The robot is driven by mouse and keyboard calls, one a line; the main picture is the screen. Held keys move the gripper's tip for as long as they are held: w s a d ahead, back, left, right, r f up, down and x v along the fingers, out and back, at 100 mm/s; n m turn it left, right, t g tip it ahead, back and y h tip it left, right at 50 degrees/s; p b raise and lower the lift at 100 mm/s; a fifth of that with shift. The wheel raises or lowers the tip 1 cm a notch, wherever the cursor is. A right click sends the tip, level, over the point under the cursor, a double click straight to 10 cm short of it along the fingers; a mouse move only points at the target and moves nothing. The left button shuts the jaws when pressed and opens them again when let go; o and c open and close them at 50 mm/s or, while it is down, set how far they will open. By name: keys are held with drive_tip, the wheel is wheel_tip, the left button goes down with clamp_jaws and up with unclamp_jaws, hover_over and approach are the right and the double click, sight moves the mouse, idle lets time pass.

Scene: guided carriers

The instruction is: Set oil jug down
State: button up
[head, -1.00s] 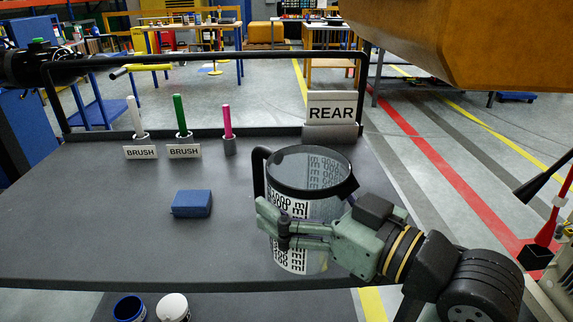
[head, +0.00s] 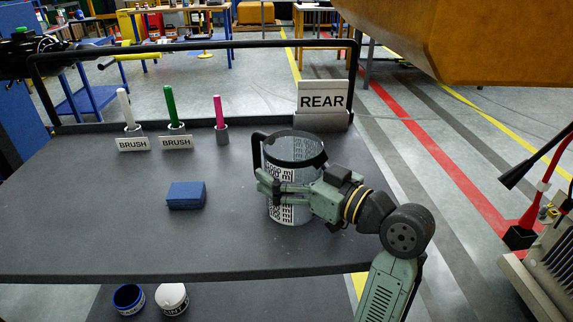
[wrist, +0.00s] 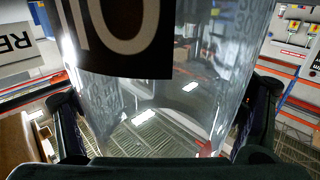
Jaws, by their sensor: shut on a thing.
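The oil jug (head: 290,214) is a clear cylinder with a dark rim, a black handle on its left and white labels with black print. It is upright over the right part of the dark grey cart top (head: 110,235), near the REAR sign. My gripper (head: 268,187) is shut around the jug's body from the right. In the wrist view the clear jug wall (wrist: 185,100) fills the space between the two fingers. The jug looks empty. Whether its base touches the top is hard to tell.
A REAR sign (head: 322,101) stands behind the jug. A blue block (head: 186,195) lies to its left. White, green and pink sticks stand in holders (head: 222,135) at the back, with BRUSH signs (head: 177,143). A black rail (head: 200,44) runs along the back. The front left top is clear.

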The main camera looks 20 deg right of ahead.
drive_tip(key=o, duration=1.1)
drive_tip(key=b+v, duration=0.3)
drive_tip(key=v, duration=0.9)
drive_tip(key=shift+r, duration=0.1)
